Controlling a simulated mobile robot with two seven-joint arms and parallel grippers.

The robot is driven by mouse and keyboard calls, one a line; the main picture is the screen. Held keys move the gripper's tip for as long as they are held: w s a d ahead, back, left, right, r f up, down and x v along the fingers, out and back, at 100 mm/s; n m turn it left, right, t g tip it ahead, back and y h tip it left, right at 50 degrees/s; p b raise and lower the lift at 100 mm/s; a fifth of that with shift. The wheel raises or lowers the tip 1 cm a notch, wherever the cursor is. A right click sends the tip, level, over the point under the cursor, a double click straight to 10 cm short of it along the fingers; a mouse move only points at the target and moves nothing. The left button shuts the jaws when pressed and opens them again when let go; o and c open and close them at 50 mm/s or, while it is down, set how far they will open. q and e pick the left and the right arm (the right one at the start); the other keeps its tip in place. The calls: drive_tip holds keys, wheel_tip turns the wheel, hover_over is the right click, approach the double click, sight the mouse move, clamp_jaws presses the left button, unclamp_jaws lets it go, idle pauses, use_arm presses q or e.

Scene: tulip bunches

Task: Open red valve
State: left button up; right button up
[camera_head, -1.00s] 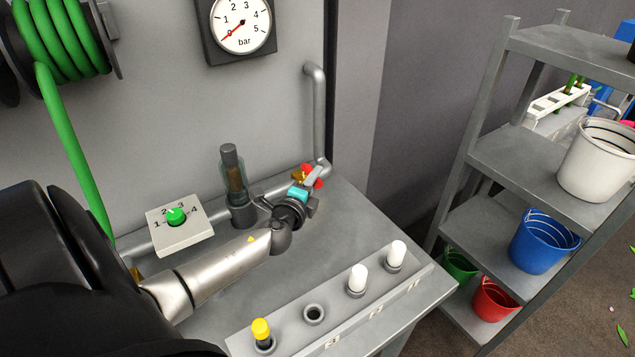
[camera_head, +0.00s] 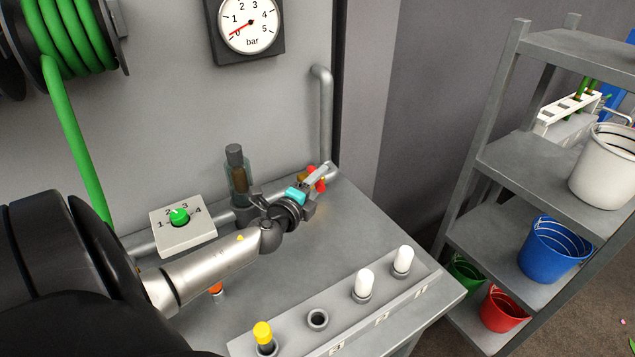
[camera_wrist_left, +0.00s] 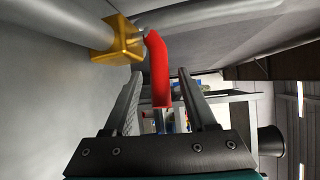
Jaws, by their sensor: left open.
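The red valve handle (camera_wrist_left: 159,68) extends from a brass valve body (camera_wrist_left: 118,40) on the grey pipe in the left wrist view. The handle reaches between the two fingers of my left gripper (camera_wrist_left: 160,88), which is open around it. I see gaps on both sides of the handle. In the head view my left gripper (camera_head: 314,188) is at the pipe near the wall, and only small red parts of the handle (camera_head: 321,185) show behind the fingers. My right gripper is not in view.
A pressure gauge (camera_head: 249,24) reads near 0 bar. A dial box (camera_head: 183,238), a dark filter cylinder (camera_head: 237,175) and a rack (camera_head: 390,308) with yellow and white capped pegs share the bench. A shelf (camera_head: 515,165) with buckets stands right.

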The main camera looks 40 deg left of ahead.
use_arm(q)
drive_tip(key=shift+s, duration=0.1)
drive_tip(key=v, duration=1.5)
